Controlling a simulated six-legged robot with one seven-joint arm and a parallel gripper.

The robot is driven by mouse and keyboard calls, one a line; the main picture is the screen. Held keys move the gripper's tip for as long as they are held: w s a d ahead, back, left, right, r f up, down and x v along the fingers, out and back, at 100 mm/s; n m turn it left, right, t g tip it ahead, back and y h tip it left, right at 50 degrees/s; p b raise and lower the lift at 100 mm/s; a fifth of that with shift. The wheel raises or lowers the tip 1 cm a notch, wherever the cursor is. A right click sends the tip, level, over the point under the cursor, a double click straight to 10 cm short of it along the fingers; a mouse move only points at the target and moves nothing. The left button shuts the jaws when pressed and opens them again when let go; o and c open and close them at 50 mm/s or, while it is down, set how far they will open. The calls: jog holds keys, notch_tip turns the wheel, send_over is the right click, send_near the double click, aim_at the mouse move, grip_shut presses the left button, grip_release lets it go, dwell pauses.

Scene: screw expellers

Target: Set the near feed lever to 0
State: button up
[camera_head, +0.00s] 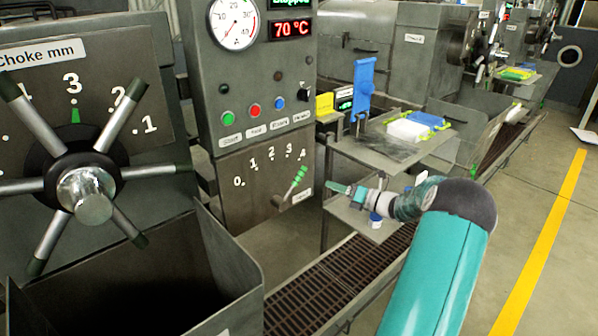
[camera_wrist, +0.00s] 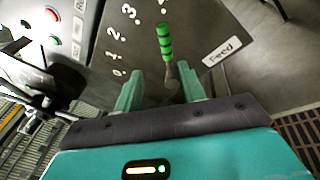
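The near feed lever (camera_head: 297,181) has a green-ringed grip and a thin metal rod on a grey panel (camera_head: 246,195) marked 0 to 4. It points up and right, close to the 4. The lever also shows in the wrist view (camera_wrist: 165,42), with its rod and pivot seen between the fingers. My gripper (camera_head: 333,188) is to the right of the lever in the head view, apparently apart from it. In the wrist view my gripper (camera_wrist: 160,70) is open and empty, its two fingers apart on either side of the lever's line.
A choke handwheel (camera_head: 90,197) with several spokes and an open hopper (camera_head: 235,265) are on the left. Buttons (camera_head: 255,110) sit above the lever panel. A floor grating (camera_head: 310,300) runs below.

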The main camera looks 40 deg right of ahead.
aim_at(300, 175)
jog(key=x, duration=0.9)
jog(key=d+x, duration=0.1)
jog(key=x, duration=0.4)
jog(key=shift+w+a+f, duration=0.1)
jog(key=shift+w+f, duration=0.2)
jog(key=shift+f, duration=0.1)
grip_shut()
